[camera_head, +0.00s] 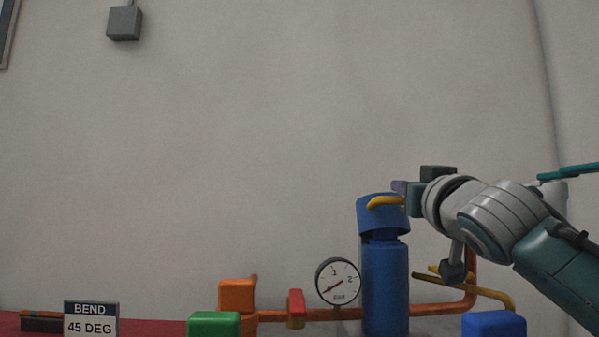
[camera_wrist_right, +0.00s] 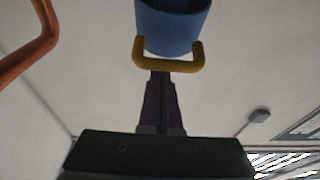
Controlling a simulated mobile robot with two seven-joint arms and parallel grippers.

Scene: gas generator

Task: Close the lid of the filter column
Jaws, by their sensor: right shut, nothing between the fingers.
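The blue filter column (camera_head: 385,290) stands upright at the lower right of the head view. Its blue lid (camera_head: 380,222) sits above the column top, slightly tilted, with a dark gap showing below it. The lid has a yellow handle (camera_head: 385,201). My right gripper (camera_head: 399,187) is shut and empty, just right of and above the handle. In the right wrist view the closed fingertips (camera_wrist_right: 161,76) end at the yellow handle (camera_wrist_right: 168,66), below the blue lid (camera_wrist_right: 172,30); I cannot tell whether they touch it. My left gripper is not in view.
A pressure gauge (camera_head: 338,282) stands left of the column. An orange pipe (camera_head: 470,285) runs behind it on the right. A red valve handle (camera_head: 296,303), an orange block (camera_head: 236,295), a green block (camera_head: 213,324) and a blue block (camera_head: 494,324) are low down. The space above is clear.

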